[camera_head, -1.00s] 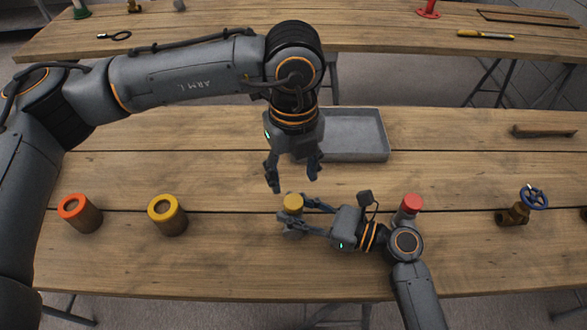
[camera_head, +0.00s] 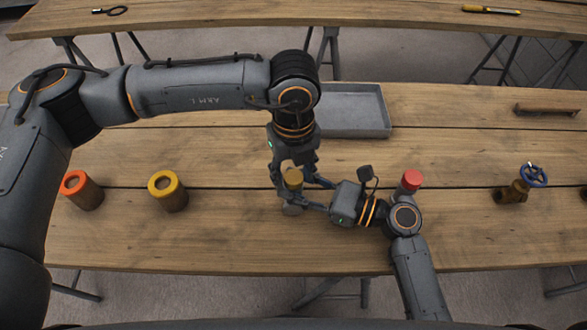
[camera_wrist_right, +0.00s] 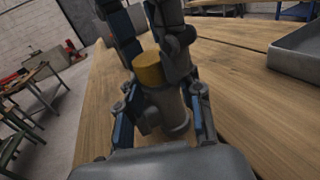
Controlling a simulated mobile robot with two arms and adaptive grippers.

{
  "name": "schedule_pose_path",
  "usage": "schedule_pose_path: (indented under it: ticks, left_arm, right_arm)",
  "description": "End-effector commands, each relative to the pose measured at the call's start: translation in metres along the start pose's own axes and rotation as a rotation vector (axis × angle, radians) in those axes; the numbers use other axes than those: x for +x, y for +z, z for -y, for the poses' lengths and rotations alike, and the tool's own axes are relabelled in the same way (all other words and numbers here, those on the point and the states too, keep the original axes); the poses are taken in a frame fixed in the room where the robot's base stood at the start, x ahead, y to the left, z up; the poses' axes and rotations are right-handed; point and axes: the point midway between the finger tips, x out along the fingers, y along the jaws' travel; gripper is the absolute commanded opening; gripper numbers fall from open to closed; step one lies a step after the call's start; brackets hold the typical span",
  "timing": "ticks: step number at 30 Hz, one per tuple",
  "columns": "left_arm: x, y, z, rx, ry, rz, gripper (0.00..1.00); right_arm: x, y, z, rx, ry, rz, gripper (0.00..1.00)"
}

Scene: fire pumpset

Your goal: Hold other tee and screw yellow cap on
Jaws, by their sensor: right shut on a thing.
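A grey tee (camera_head: 292,208) with a yellow cap (camera_head: 293,177) on top stands upright at the front middle of the near table. My right gripper (camera_head: 300,196) is shut on the tee's body from the right; in the right wrist view its fingers flank the tee (camera_wrist_right: 170,108) below the yellow cap (camera_wrist_right: 148,68). My left gripper (camera_head: 294,172) points down from above, its fingers on either side of the cap; whether they press on it I cannot tell. Another grey fitting with a red cap (camera_head: 412,179) stands behind my right wrist, partly hidden.
An orange-topped cylinder (camera_head: 80,188) and a yellow-topped cylinder (camera_head: 167,190) stand at the left. A brass valve with a blue handwheel (camera_head: 517,190) is at the right. An empty grey tray (camera_head: 352,112) lies behind the left gripper. A bar (camera_head: 546,108) lies at the back right.

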Motion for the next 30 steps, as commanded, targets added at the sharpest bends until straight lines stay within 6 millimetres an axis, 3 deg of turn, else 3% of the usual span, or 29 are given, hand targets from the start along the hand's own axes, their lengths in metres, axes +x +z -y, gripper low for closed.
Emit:
schedule_pose_path:
  ticks: [1,6,10,13,24,30]
  left_arm:
    - [-0.0001,0.0001,0.0,0.0,0.0,0.0,0.31]
    - [-0.0002,0.0001,0.0,0.0,0.0,0.0,0.0]
    - [-0.0002,0.0001,0.0,0.034,0.0,0.0,0.0]
    - [-0.0001,0.0001,0.0,0.153,0.0,0.0,0.0]
    - [0.0001,0.0003,0.0002,0.896,0.001,0.001,0.0]
    - [0.0002,0.0003,0.0003,1.129,0.001,0.001,0.0]
  right_arm:
    - [0.0,-0.0006,-0.0001,0.001,0.0,-0.001,0.0]
    - [0.0,-0.0006,-0.0001,0.001,0.0,-0.001,0.0]
    - [-0.0001,-0.0006,-0.0001,0.001,0.0,-0.001,0.0]
    - [-0.0001,-0.0006,-0.0001,0.001,0.0,-0.001,0.0]
    - [-0.0001,-0.0005,-0.0001,0.001,0.0,-0.001,0.0]
    - [-0.0001,-0.0005,-0.0001,0.0,0.0,-0.001,0.0]
